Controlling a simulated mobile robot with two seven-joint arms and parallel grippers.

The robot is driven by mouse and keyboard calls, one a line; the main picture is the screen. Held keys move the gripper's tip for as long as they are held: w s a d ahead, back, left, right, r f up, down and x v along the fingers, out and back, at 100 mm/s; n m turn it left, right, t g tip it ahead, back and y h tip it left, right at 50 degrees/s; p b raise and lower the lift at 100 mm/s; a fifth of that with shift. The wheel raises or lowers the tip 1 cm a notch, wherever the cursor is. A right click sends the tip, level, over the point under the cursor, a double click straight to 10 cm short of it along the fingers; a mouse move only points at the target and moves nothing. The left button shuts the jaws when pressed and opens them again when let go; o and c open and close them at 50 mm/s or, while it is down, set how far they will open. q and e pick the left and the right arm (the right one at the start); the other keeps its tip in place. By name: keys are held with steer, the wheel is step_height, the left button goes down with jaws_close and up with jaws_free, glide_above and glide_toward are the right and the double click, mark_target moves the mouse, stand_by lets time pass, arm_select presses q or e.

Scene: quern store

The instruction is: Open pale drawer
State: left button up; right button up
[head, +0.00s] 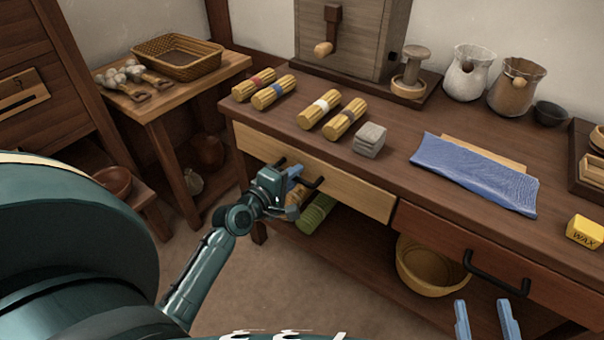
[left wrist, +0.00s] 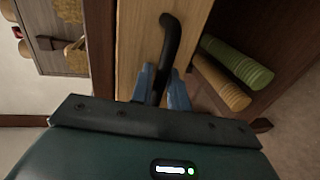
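The pale drawer (head: 340,183) is under the left part of the dark workbench, and its front looks about flush with the bench. Its black bar handle (head: 312,182) also shows in the left wrist view (left wrist: 172,32). My left gripper (head: 294,176) is at this handle. In the left wrist view its blue fingers (left wrist: 161,78) stand close on both sides of the bar and look shut on it. They hide part of the handle. My right gripper (head: 485,312) is at the bottom right of the head view, with its two fingers apart and empty.
A reddish drawer (head: 440,231) with a black handle (head: 497,274) is right of the pale one. A green roll (head: 317,213) and a yellow basket (head: 432,268) sit on the shelf below. Straw bundles, a grey block (head: 370,139) and blue cloth (head: 475,172) lie on the bench.

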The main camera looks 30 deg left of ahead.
arm_select(q)
steer(key=shift+c, duration=0.5)
jaws_close()
